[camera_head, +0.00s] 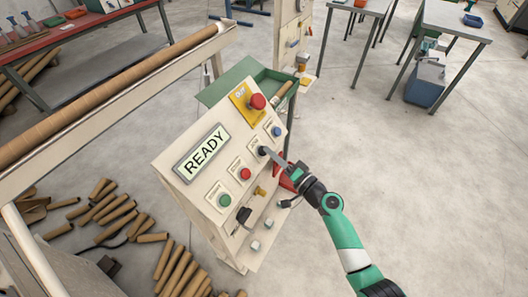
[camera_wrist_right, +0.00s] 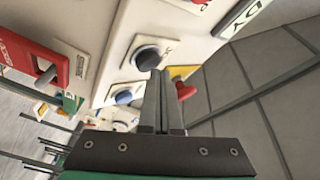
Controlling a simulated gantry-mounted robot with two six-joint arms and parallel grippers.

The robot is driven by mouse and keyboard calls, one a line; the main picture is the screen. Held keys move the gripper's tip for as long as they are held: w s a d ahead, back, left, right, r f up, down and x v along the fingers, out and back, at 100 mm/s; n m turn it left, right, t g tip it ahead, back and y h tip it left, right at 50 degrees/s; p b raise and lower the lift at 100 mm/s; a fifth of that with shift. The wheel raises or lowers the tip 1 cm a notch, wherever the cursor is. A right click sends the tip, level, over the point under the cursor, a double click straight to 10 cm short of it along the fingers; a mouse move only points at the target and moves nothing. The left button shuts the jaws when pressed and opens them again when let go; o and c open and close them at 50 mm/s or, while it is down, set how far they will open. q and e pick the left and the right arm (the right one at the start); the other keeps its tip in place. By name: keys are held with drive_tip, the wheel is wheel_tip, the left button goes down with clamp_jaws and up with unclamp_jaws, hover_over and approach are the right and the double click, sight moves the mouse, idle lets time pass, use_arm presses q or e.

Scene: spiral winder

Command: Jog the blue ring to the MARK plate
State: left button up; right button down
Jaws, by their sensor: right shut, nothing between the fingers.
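The sloped control panel (camera_head: 240,150) carries a display (camera_head: 202,153) reading READY. A dark round button (camera_head: 262,151) sits on a pale plate; it also shows in the wrist view (camera_wrist_right: 147,58). My right gripper (camera_head: 268,153) is shut and empty, its tips right at this dark button; I cannot tell if they touch it. The wrist view shows the closed fingers (camera_wrist_right: 161,75) just below and right of the button. A blue button (camera_head: 276,131) is beside it. I cannot make out a blue ring or a MARK plate. My left gripper is not in view.
A red mushroom button (camera_head: 257,101) stands out from a yellow plate. Red (camera_head: 245,174) and green (camera_head: 225,200) buttons line the panel. A long brown tube (camera_head: 110,95) spans the left; cut tubes (camera_head: 180,270) lie on the floor.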

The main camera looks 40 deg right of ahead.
drive_tip(key=shift+w+a+f+b, duration=0.1)
drive_tip(key=shift+w+f+b, duration=0.25)
drive_tip(key=shift+b, duration=0.1)
idle(0.7)
drive_tip(key=shift+s+r, duration=0.1)
drive_tip(key=shift+s+d+r+p, duration=0.2)
drive_tip(key=shift+s+r+p, duration=0.3)
drive_tip(key=shift+s+p, duration=0.1)
drive_tip(key=shift+r, duration=0.1)
drive_tip(key=s+r+p, duration=0.1)
drive_tip(key=s+d+r+p, duration=0.1)
drive_tip(key=s+r+p, duration=0.1)
drive_tip(key=shift+s+d, duration=0.2)
drive_tip(key=shift+s, duration=0.05)
idle(0.4)
idle(3.5)
